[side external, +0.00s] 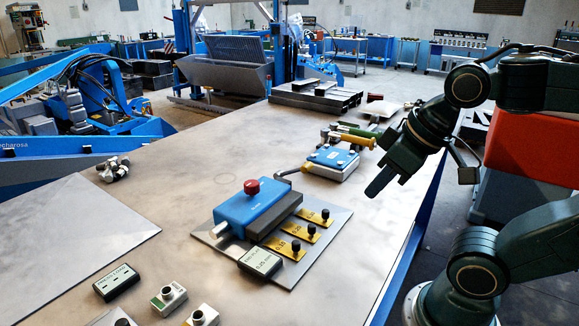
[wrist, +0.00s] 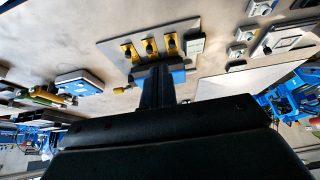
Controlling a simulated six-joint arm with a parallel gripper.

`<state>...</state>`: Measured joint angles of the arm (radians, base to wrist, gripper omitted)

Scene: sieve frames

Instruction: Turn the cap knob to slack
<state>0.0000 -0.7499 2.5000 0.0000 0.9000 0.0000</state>
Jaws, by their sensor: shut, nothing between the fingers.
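A blue block (side external: 243,208) with a red knob (side external: 252,186) on top stands on a grey plate (side external: 215,238). Three yellow tabs (side external: 312,231) with black knobs (side external: 296,245) lie in a row beside it; their lettering is too small to read surely. I cannot tell from labels which knob is the cap knob. My gripper (side external: 378,186) is shut and empty, in the air right of the plate, apart from every knob. In the wrist view my gripper (wrist: 155,70) covers part of the blue block (wrist: 178,76); the yellow tabs (wrist: 149,47) show beyond it, and the red knob is hidden.
A small display box (side external: 260,262) sits at the plate's front edge. Another display (side external: 116,282) and small knobbed boxes (side external: 168,297) stand at the front left. A blue-topped block (side external: 331,161) and hand tools (side external: 350,136) lie behind. The table left of the plate is mostly clear.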

